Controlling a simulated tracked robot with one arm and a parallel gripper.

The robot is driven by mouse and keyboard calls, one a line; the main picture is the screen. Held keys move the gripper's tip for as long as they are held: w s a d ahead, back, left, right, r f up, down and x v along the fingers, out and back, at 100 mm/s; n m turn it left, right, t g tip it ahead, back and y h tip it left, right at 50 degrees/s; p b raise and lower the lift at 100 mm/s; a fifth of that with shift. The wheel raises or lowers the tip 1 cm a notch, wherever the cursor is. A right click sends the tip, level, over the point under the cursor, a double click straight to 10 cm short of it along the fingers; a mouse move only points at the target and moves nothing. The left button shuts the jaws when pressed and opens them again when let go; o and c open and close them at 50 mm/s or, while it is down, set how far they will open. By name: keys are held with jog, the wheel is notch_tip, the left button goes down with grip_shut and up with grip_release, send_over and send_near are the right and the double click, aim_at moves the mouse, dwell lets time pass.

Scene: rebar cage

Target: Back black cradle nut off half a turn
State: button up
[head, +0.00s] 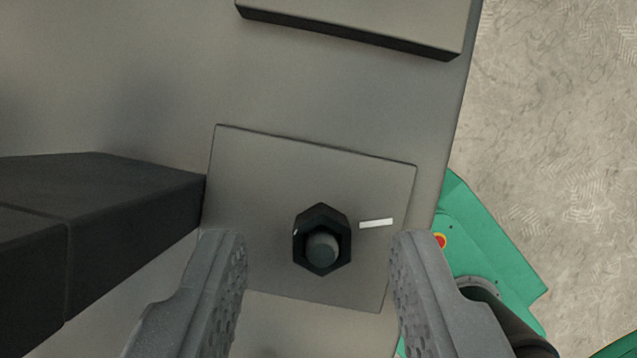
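The black hex nut (309,221) sits on a round grey stud (323,248) that stands up from a square grey plate (260,190). A small pale mark shows on the nut's left side. A white index line (376,223) is on the plate just right of the nut. My gripper (318,252) is open, with one textured finger at the left and one at the right of the nut. Gaps show between the nut and both fingers, so neither appears to touch it. The finger bases run out of the bottom of the view.
A black beam (95,215) comes in from the left up to the plate's edge. A raised grey block (350,28) lies at the top.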

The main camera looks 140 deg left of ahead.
jog(key=shift+w+d+f, duration=0.15)
jog(key=shift+w+f, duration=0.05)
jog(key=shift+f, duration=0.5)
grip_shut()
jog(key=shift+d, duration=0.25)
jog(key=shift+a, duration=0.25)
jog(key=shift+r+n, duration=0.1)
jog(key=shift+n, duration=0.2)
